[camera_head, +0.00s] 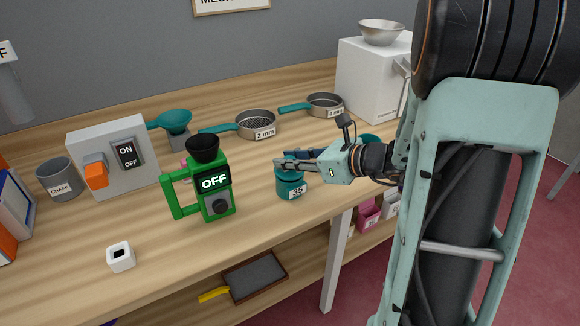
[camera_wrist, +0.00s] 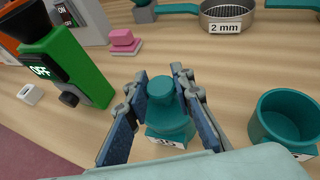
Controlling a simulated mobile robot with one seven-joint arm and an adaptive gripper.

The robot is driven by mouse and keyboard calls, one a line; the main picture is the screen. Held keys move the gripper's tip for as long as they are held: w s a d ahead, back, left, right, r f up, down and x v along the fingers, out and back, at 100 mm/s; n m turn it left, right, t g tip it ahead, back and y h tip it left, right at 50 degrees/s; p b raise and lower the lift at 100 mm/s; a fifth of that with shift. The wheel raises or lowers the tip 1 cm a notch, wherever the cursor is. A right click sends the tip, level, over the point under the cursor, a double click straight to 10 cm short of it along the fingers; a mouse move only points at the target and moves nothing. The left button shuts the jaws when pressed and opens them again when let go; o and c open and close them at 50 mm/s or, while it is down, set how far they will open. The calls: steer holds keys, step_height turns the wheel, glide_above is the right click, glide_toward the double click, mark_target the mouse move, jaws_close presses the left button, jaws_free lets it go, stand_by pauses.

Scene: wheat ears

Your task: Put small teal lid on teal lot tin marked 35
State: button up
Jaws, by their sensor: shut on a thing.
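The teal lot tin (camera_head: 291,188) marked 35 stands upright on the bench in front of my gripper. It also shows in the wrist view (camera_wrist: 178,136), its label partly hidden by my wrist. The small teal lid (camera_wrist: 160,90), with a round knob, is at the tin's mouth, lined up over it. I cannot tell whether it rests fully on the rim. My gripper (camera_head: 283,160) is shut on the lid, its two blue-padded fingers on either side of it in the wrist view (camera_wrist: 163,82).
An open teal tin (camera_wrist: 288,118) stands right of the lidded one. A green meter reading OFF (camera_head: 208,183) stands to the left. The front bench edge is close.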

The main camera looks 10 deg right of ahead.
steer(key=shift+f, duration=0.4)
steer(key=shift+f, duration=0.15)
steer(key=o, duration=0.9)
steer(key=shift+r, duration=0.25)
steer(key=v, duration=1.2)
steer(key=shift+p, duration=0.45)
steer(key=shift+d, duration=0.1)
